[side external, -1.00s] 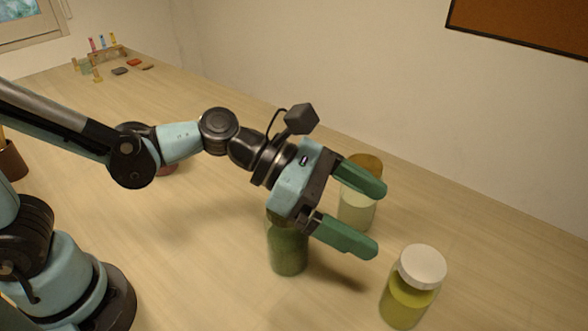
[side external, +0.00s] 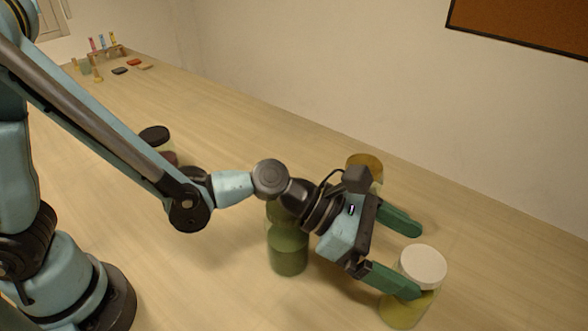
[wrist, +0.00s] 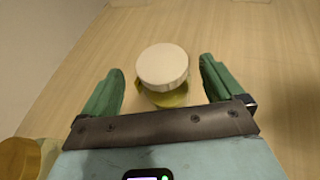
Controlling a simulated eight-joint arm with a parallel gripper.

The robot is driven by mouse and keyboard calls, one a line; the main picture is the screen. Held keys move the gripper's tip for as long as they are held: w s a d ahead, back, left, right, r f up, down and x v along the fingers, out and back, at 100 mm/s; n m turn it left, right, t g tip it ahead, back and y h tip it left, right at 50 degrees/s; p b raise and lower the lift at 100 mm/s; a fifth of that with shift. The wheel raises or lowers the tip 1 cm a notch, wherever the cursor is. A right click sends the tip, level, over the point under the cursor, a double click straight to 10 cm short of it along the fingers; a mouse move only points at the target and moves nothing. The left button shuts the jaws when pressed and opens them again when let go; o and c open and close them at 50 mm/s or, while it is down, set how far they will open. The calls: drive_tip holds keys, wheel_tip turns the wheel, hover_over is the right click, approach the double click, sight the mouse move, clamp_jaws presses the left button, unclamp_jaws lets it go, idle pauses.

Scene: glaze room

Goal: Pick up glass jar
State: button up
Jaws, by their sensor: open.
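A glass jar with a white lid and yellow-green contents (side external: 402,312) stands upright at the lower right in the side view. In the wrist view its lid (wrist: 163,66) shows between my two green fingers. My gripper (side external: 416,262) is open and empty, its fingers pointing toward this jar. In the side view the near finger overlaps the jar's left side. I cannot tell whether it touches the glass. Part of the jar's body is hidden by that finger.
A green jar (side external: 288,252) stands below my wrist. A brown-lidded jar (side external: 364,162) is behind my gripper; its lid shows in the wrist view (wrist: 17,158). A dark-lidded jar (side external: 155,136) stands farther left. A small rack (side external: 105,53) is at the far end.

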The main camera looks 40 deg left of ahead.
sight(419, 261)
drive_tip(key=shift+x, duration=2.65)
drive_tip(key=shift+r, duration=0.15)
clamp_jaws()
